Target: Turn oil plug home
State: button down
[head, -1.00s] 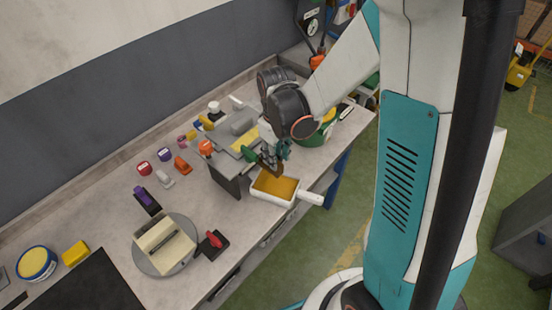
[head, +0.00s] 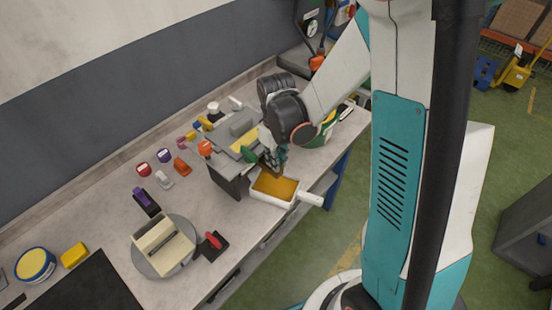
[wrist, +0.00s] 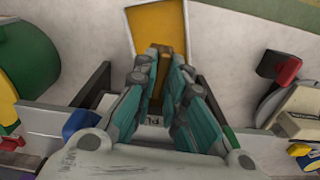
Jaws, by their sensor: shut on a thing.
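My gripper (head: 271,166) is at the front end of the grey machine (head: 228,178), just above a white tray (head: 268,201) of amber liquid. In the wrist view my gripper (wrist: 162,62) has its teal fingers closed on a brown, brass-like piece (wrist: 165,60). This piece may be the oil plug, but its shape is mostly hidden between the fingers. The fingers and arm also hide where it meets the machine, so I cannot tell how it is seated. The tray's amber filling also shows beyond the fingertips in the wrist view.
The tray's white handle (head: 311,199) points right over the bench's front edge. A round grey turntable (head: 145,262) bearing a cream block is at the left front, beside a black box with a red lever (head: 213,243). Several small coloured items line the back. A green round container (head: 318,137) stands right.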

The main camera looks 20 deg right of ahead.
jog(key=shift+m, duration=0.3)
jog(key=m+b, duration=0.2)
jog(key=m, duration=0.1)
jog(key=shift+f, duration=0.1)
jog(key=m+b, duration=0.1)
jog(key=m, duration=0.3)
jog(key=shift+m+b, duration=0.3)
jog(key=m+b, duration=0.1)
jog(key=m, duration=0.3)
jog(key=shift+m+b, duration=0.55)
jog(key=shift+m, duration=1.65)
jog(key=c, duration=1.6)
grip_release()
jog(key=shift+c, duration=0.2)
